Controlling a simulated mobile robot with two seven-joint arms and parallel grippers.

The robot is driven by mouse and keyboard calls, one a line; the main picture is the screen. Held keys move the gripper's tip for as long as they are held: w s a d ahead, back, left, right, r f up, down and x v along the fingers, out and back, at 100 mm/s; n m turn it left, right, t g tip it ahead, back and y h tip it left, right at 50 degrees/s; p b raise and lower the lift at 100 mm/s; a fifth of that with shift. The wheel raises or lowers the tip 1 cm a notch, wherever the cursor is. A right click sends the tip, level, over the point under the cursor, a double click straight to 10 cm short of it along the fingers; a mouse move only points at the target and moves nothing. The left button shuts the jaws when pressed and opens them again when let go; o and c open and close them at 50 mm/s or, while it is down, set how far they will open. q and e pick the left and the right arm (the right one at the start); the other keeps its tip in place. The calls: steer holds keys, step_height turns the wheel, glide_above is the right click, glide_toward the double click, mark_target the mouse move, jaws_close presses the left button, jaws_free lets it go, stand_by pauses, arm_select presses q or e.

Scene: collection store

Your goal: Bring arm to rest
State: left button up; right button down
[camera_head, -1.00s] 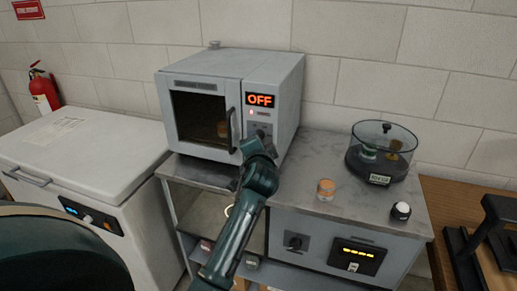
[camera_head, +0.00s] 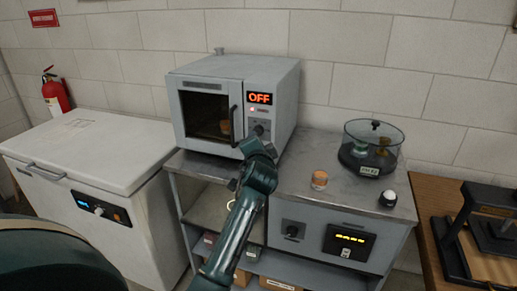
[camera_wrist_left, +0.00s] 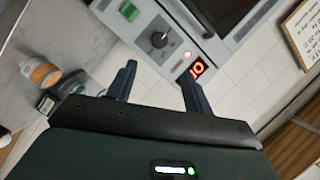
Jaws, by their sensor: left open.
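My left arm (camera_head: 242,215) reaches up from the bottom of the head view, in front of the grey oven (camera_head: 250,105). My left gripper (camera_wrist_left: 158,68) shows in the left wrist view, its two dark fingers apart with nothing between them. Beyond the fingers are the oven's knob (camera_wrist_left: 159,40), a red light and the lit display (camera_wrist_left: 197,69). In the head view the display reads OFF, and the wrist partly covers the panel. The gap between fingers and panel is hard to judge. My right gripper is in neither view.
The oven stands on a grey cabinet (camera_head: 300,205). A white chest (camera_head: 85,150) is at left. A wooden table (camera_head: 432,190) with a black stand is at right.

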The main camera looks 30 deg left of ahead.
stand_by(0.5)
arm_select(q)
steer(key=s+d+f+h, duration=0.3)
steer(key=s+d+f, duration=0.25)
steer(key=f, duration=0.45)
steer(key=s+d+f+h, duration=0.3)
steer(key=s+d+f, duration=0.25)
steer(key=f, duration=0.45)
steer(key=s+d+f+n+g+h, duration=0.1)
steer(key=s+d+f, duration=0.2)
steer(key=s, duration=0.3)
steer(key=s+d+f+n+g+h, duration=0.1)
steer(key=s+d+f+h, duration=0.1)
steer(key=s, duration=0.5)
steer(key=s+d+f+n+g+h, duration=0.1)
steer(key=s+d+f+h, duration=0.1)
steer(key=s+d+f, duration=0.2)
steer(key=s, duration=0.3)
steer(key=shift+s+d+f+g, duration=0.15)
steer(key=shift+s+f+g, duration=0.05)
steer(key=shift+f+g, duration=0.15)
